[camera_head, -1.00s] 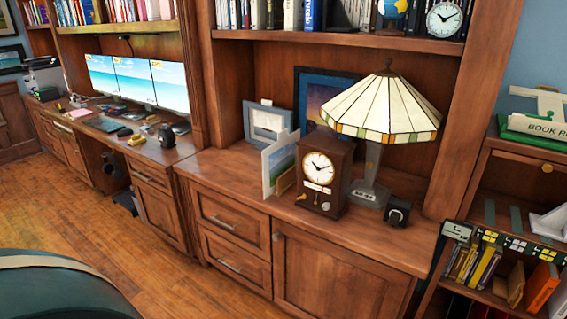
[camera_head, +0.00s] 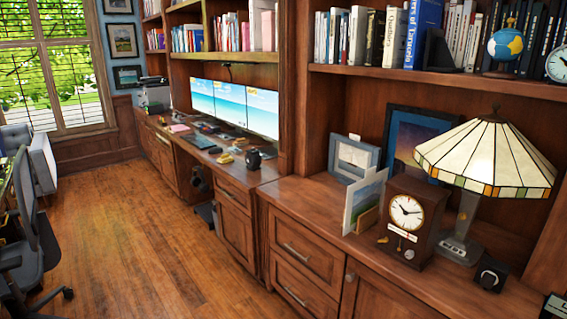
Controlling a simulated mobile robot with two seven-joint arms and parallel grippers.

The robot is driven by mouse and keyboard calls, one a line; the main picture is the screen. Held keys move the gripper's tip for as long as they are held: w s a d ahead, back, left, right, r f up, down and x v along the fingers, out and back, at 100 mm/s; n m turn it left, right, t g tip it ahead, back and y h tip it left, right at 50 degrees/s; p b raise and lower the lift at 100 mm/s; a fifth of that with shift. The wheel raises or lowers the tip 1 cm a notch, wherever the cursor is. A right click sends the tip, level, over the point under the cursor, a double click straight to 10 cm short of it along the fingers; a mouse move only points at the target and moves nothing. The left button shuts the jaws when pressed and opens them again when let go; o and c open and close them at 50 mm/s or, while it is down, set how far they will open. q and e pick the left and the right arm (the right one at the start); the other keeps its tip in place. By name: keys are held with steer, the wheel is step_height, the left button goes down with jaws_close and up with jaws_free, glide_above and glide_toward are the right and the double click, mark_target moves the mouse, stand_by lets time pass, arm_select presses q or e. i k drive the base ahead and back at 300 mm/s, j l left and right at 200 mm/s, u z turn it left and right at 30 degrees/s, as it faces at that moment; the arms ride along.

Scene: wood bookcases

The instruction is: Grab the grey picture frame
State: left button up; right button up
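A grey picture frame (camera_head: 353,158) with a pale inner border stands tilted back on the wooden counter of the bookcase, right of centre. A pale card or picture in a holder (camera_head: 362,202) stands in front of it and hides part of its lower right. A larger dark frame with a blue picture (camera_head: 412,138) leans behind it to the right. Neither of my grippers shows in the head view.
A wooden clock (camera_head: 408,222) and a stained-glass lamp (camera_head: 484,160) stand right of the frame on the counter (camera_head: 312,203). Monitors (camera_head: 233,107) stand on the desk further left. An office chair (camera_head: 30,235) is at the left edge. The wood floor (camera_head: 160,220) between is open.

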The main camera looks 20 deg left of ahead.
mark_target(349, 158)
steer(key=u, duration=0.2)
steer(key=z, duration=0.45)
steer(key=i+j+z, duration=0.1)
steer(key=z, duration=0.4)
steer(key=j+z, duration=0.2)
steer(key=z, duration=0.25)
steer(key=j+z, duration=0.35)
steer(key=j, duration=0.15)
steer(key=j+z, duration=0.35)
steer(key=j, duration=0.15)
steer(key=j+z, duration=0.2)
steer(key=j, duration=0.35)
steer(key=k+j+z, duration=0.15)
steer(key=j, duration=0.35)
steer(key=k+j, duration=0.1)
steer(key=j, duration=0.85)
steer(key=k+j+z, duration=0.1)
steer(key=j, duration=0.35)
steer(key=k+j, duration=0.15)
steer(key=j, duration=0.3)
steer(key=k+j, duration=0.1)
steer(key=j, duration=0.35)
